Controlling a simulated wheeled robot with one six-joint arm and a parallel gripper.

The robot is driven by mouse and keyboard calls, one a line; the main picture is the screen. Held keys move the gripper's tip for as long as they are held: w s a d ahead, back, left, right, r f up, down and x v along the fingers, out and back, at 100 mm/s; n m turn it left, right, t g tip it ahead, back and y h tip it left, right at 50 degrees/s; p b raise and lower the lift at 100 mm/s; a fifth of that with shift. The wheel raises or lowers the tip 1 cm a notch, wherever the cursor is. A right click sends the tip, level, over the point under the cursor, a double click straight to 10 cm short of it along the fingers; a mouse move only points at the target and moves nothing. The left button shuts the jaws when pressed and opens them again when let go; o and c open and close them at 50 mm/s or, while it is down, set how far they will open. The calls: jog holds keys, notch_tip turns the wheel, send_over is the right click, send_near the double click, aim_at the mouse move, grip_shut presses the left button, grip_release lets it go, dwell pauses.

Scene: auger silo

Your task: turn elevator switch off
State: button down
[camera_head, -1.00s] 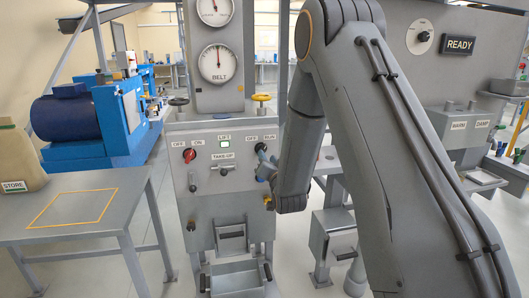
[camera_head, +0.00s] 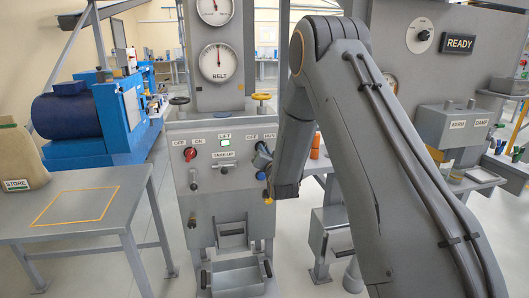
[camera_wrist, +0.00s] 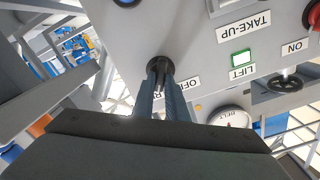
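On the grey control panel (camera_head: 235,205) is a black rotary switch (camera_wrist: 155,63) under OFF and RUN labels, right of the TAKE-UP label. My gripper (camera_head: 261,162) is at this switch. In the upside-down wrist view its two fingers (camera_wrist: 161,80) stand close together at either side of the knob's narrow handle, apparently closed on it. The handle lies roughly upright in that view; the RUN label is partly hidden by a finger. Left of it on the panel are a red rotary switch (camera_head: 190,153) marked OFF and ON and a lit green LIFT lamp (camera_head: 225,142).
A grey table (camera_head: 45,218) with a yellow outlined square and a tan STORE container (camera_head: 20,155) stands at left. A blue motor machine (camera_head: 65,115) is behind it. At right are a READY sign (camera_head: 459,43) and a WARM/DAMP box (camera_head: 452,127). A small drawer (camera_head: 236,278) sits low below the panel.

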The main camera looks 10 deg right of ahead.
jog(key=shift+n, duration=0.3)
jog(key=n+b, duration=0.2)
jog(key=n, duration=0.1)
jog(key=n+b, duration=0.2)
jog(key=n, duration=0.2)
jog(key=n+b, duration=0.2)
jog(key=n, duration=0.2)
jog(key=shift+a, duration=0.4)
jog(key=shift+n, duration=0.3)
jog(key=c, duration=1.8)
grip_release()
jog(key=shift+o, duration=0.2)
jog(key=s+b, duration=0.1)
jog(key=s, duration=0.6)
jog(key=shift+s, duration=0.4)
